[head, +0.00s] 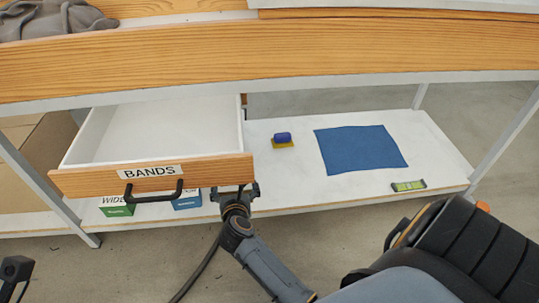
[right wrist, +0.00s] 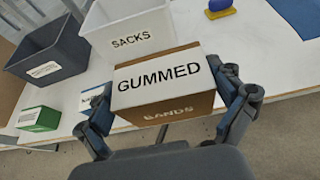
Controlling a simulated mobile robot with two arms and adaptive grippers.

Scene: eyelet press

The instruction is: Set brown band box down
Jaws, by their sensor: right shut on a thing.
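The brown band box (right wrist: 165,104) shows in the right wrist view, with a white top reading GUMMED and a brown front reading BANDS. My right gripper (right wrist: 165,88) is shut on it, one finger on each side. The box is at the front of the white lower shelf (right wrist: 285,85); I cannot tell whether it touches the shelf. In the head view the open drawer hides the box, and my right gripper (head: 240,193) shows partly at the drawer's right front corner. A dark part of my left gripper (head: 15,270) shows at the lower left edge; its opening is unclear.
The BANDS drawer (head: 150,174) hangs open above the shelf. A green box (head: 117,210) and a blue box (head: 187,203) stand below it. A white SACKS bin (right wrist: 130,38) and a grey bin (right wrist: 45,50) stand behind. A blue mat (head: 360,150) lies to the right.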

